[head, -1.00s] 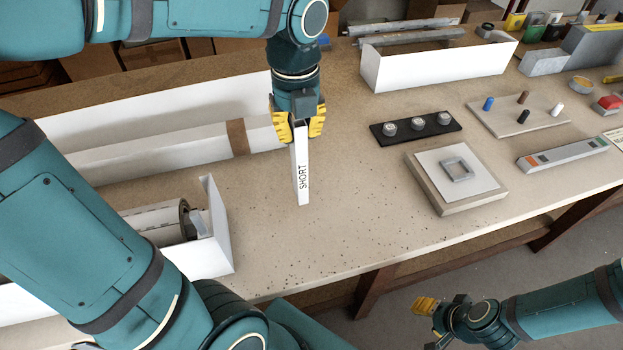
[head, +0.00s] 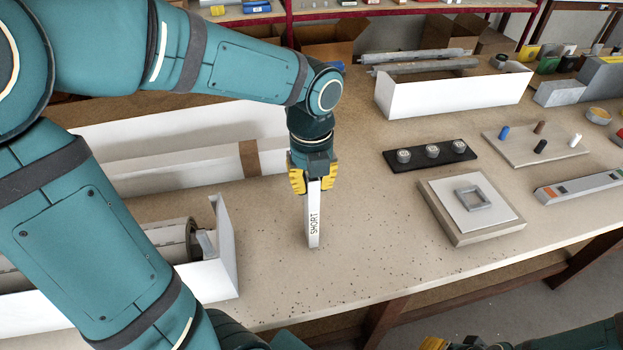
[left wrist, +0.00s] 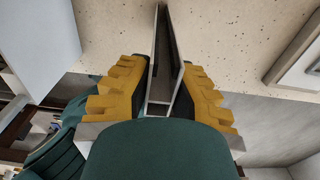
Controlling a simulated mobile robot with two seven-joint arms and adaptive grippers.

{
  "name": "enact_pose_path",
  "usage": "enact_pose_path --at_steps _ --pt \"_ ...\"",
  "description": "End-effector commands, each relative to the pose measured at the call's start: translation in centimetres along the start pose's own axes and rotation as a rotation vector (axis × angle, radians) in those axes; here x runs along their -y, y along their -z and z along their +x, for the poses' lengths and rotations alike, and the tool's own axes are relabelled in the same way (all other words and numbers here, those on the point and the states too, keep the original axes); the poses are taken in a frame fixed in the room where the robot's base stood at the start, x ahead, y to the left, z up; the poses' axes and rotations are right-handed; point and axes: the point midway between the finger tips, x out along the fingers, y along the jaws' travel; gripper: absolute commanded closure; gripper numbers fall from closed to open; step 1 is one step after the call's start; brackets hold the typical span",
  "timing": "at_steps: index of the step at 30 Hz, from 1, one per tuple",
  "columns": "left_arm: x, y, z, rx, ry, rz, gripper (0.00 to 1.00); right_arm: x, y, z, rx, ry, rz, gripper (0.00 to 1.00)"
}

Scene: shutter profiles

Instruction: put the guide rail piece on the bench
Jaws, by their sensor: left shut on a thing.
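The guide rail piece (head: 313,222) is a narrow light channel marked SHORT. My left gripper (head: 313,180) is shut on its upper part, and the piece hangs down nearly upright. Its lower end is at or just above the speckled bench top (head: 350,270); I cannot tell whether it touches. In the left wrist view the channel (left wrist: 161,88) runs between the yellow fingers of my left gripper (left wrist: 165,90). Only a bit of my right gripper (head: 432,343) shows at the bottom edge of the head view, so its jaws cannot be judged.
A white open box (head: 220,260) with a roll stands left of the piece. A long white box (head: 190,165) lies behind it. To the right are a black strip with knobs (head: 430,154) and a square board (head: 470,205). Bench around the piece is clear.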

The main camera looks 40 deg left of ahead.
Motion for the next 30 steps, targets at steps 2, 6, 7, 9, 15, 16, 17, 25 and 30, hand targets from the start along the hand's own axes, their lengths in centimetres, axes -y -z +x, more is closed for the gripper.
enact_pose_path --at_steps 2,6,7,9,15,16,17,25,30 --pt "0.0 0.0 0.1 0.000 0.000 0.000 0.59 0.0 0.0 0.0 -0.001 0.000 0.000 0.53" --pt "0.0 0.0 0.0 0.000 0.000 0.000 0.59 0.0 0.0 0.0 -0.001 0.000 0.000 0.53" --pt "0.0 0.0 0.0 0.000 0.000 0.000 0.59 0.0 0.0 0.0 -0.001 0.000 0.000 0.53" --pt "0.0 0.0 0.0 0.000 0.000 0.000 0.59 0.0 0.0 0.0 -0.001 0.000 0.000 0.53" --pt "0.1 -0.1 -1.0 0.002 0.002 0.000 0.59 0.1 0.1 -0.4 -0.001 0.000 0.000 0.53" --pt "0.1 -0.1 -1.4 0.002 0.001 0.000 0.59 0.2 0.1 -0.5 -0.001 0.000 0.001 0.53" --pt "0.1 -0.1 -1.9 0.002 0.002 0.000 0.59 0.2 0.1 -0.6 -0.001 0.000 0.001 0.53" --pt "0.1 0.0 -7.4 0.003 0.003 0.001 0.59 0.8 0.6 -2.0 -0.012 -0.001 0.004 0.53" --pt "0.1 0.0 -10.3 0.002 0.002 0.000 0.59 1.0 0.9 -2.6 -0.019 -0.002 0.007 0.53"
